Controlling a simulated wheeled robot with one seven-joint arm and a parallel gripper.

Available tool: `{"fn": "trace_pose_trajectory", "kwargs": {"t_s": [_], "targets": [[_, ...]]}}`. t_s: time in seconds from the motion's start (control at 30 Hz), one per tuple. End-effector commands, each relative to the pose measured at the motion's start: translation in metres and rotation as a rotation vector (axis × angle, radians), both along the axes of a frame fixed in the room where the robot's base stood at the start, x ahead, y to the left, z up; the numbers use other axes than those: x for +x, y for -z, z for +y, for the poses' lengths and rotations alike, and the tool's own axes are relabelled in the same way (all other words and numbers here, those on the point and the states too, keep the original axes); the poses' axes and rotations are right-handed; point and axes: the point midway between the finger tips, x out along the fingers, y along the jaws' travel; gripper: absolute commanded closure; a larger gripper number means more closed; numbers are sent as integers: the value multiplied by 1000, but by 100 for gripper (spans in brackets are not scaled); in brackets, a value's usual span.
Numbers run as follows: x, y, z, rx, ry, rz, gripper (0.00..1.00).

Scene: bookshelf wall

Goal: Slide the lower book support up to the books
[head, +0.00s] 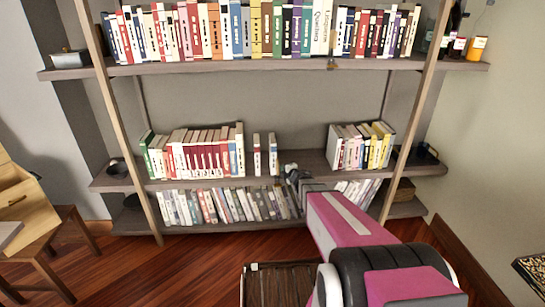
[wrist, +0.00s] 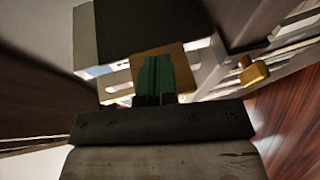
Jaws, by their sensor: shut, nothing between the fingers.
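My gripper (head: 291,172) is at the front of the middle shelf, just right of two thin upright books (head: 265,155). In the wrist view its dark green fingers (wrist: 154,68) are together, with nothing between them. A tan, flat square piece (wrist: 178,62) shows right behind the fingertips; I cannot tell whether it is the book support or whether they touch. A brass-coloured knob-like piece (wrist: 252,72) shows to the right, apart from the fingers. In the head view no book support can be made out clearly; my gripper and arm hide part of the shelf there.
The middle shelf (head: 305,160) holds a book row (head: 195,153) at left and another (head: 360,147) at right, with a gap between. A lower row of books (head: 225,205) stands beneath. A full upper shelf (head: 250,65) runs above. Slanted wooden posts (head: 115,120) cross in front.

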Motion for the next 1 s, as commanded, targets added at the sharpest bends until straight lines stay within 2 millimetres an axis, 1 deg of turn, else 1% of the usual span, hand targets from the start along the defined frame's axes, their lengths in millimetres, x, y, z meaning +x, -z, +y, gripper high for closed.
{"fn": "trace_pose_trajectory", "kwargs": {"t_s": [1.0], "targets": [[0,0,53,0,-1,0,100]]}}
